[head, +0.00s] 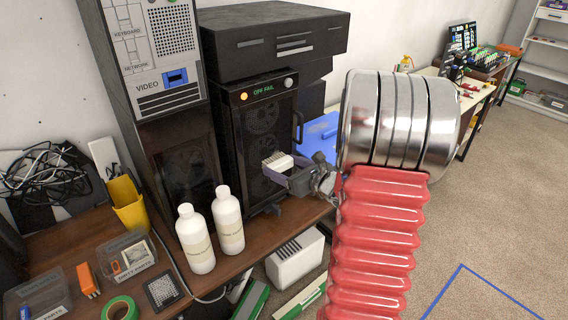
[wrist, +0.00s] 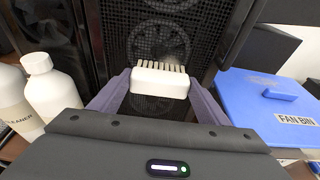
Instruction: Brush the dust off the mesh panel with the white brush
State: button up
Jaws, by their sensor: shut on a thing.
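The white brush (head: 277,162) is held in my gripper (head: 287,172), its bristles toward the panel. In the wrist view the white brush (wrist: 160,80) sits between the two purple-grey fingers of my gripper (wrist: 158,88), bristles pointing up and away. The black mesh panel (head: 262,126), with round fans behind it, is the front of the dark case. It also shows in the wrist view (wrist: 125,22), right behind the brush. A pale greyish patch shows on the mesh near the bristles. I cannot tell whether the bristles touch the mesh.
Two white bottles (head: 230,222) stand left of my gripper on the brown desk (head: 60,248). A blue fan bin (wrist: 262,103) lies to the right. A tall dark rack (head: 180,130) stands left of the mesh panel.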

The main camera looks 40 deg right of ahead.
jog(key=shift+f, duration=1.1)
jog(key=shift+w+f, duration=0.15)
jog(key=shift+f, duration=2.35)
jog(key=shift+r, duration=0.15)
jog(key=shift+r, duration=2.4)
jog(key=shift+r, duration=2.55)
jog(key=shift+w, duration=0.1)
